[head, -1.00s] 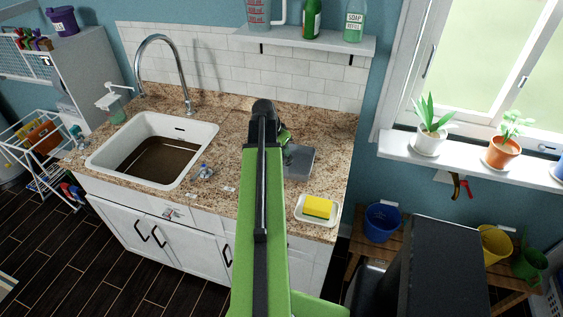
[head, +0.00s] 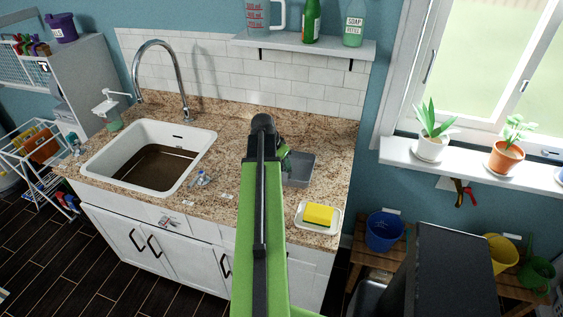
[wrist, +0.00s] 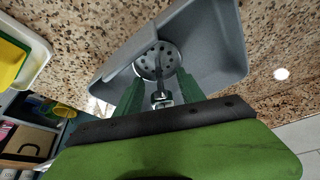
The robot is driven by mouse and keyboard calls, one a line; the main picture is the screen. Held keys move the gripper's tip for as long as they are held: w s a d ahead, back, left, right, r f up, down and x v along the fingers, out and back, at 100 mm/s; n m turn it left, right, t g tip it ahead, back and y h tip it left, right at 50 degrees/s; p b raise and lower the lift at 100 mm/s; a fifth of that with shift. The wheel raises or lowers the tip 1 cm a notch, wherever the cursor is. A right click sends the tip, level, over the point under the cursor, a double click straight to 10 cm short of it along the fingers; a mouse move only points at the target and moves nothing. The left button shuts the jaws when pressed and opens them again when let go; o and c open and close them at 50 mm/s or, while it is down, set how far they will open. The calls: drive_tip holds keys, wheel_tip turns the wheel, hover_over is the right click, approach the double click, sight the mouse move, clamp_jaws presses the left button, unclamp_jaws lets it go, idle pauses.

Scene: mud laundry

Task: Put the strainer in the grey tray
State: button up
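The grey tray (head: 303,170) sits on the granite counter right of the sink, and its inside fills the top of the wrist view (wrist: 215,45). The strainer (wrist: 158,58), a round metal disc with holes and a short stem, shows within the tray's outline and appears to lie in it. My gripper (wrist: 160,82) is over the tray with its green fingers on either side of the stem. Small gaps show between the fingers and the stem, so it looks open. In the head view, my arm hides the strainer and part of the tray.
A yellow sponge (head: 319,214) on a white dish (head: 303,226) lies in front of the tray. A white sink (head: 98,167) with brown water is to the left, and small items lie near its edge. A shelf (head: 300,46) with bottles hangs above the counter.

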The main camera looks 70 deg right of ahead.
drive_tip(key=shift+r+p, duration=0.35)
drive_tip(key=p+v, duration=1)
drive_tip(key=v, duration=0.1)
drive_tip(key=shift+r+p, duration=0.3)
drive_tip(key=shift+p, duration=0.05)
drive_tip(key=shift+w+a, duration=0.1)
drive_tip(key=shift+a, duration=0.05)
